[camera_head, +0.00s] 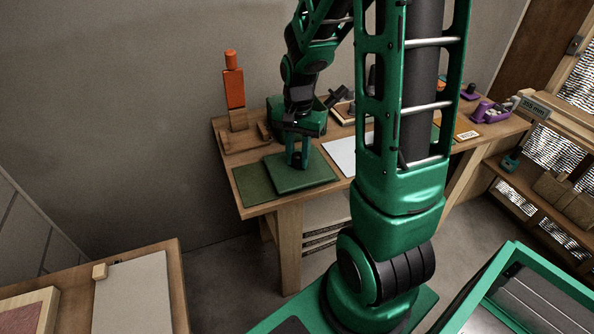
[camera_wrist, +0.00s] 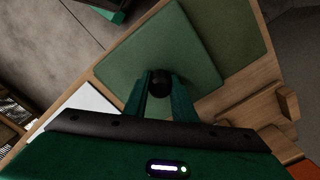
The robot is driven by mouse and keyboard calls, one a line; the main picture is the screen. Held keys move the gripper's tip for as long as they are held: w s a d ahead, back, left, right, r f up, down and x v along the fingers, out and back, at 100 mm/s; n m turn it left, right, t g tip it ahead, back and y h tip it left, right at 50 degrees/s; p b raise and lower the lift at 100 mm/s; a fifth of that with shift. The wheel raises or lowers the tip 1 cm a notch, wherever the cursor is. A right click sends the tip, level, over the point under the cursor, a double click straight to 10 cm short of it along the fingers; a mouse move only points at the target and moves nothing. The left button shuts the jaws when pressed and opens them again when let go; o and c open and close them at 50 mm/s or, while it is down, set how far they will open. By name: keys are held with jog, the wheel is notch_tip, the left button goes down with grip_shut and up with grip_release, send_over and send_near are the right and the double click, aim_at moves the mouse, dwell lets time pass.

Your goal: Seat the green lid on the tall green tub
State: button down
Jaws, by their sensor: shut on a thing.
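The green lid (camera_head: 312,176) is a flat square plate near the left front of the workbench. In the wrist view the lid (camera_wrist: 190,68) has a round black knob (camera_wrist: 160,82) at its middle. My gripper (camera_head: 299,163) points down with its fingers shut on the knob; the fingers also show in the wrist view (camera_wrist: 160,92). The lid looks level and at or close above the bench surface, overlapping a darker green mat.
The dark green mat (camera_head: 255,186) lies left of the lid, and a white sheet (camera_head: 343,155) lies to its right. An orange bottle (camera_head: 233,88) stands at the back left. A purple holder (camera_head: 490,113) is at the far right.

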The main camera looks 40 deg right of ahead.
aim_at(298, 154)
jog(key=shift+r, duration=0.8)
jog(key=shift+r, duration=0.1)
jog(key=shift+r, duration=2.45)
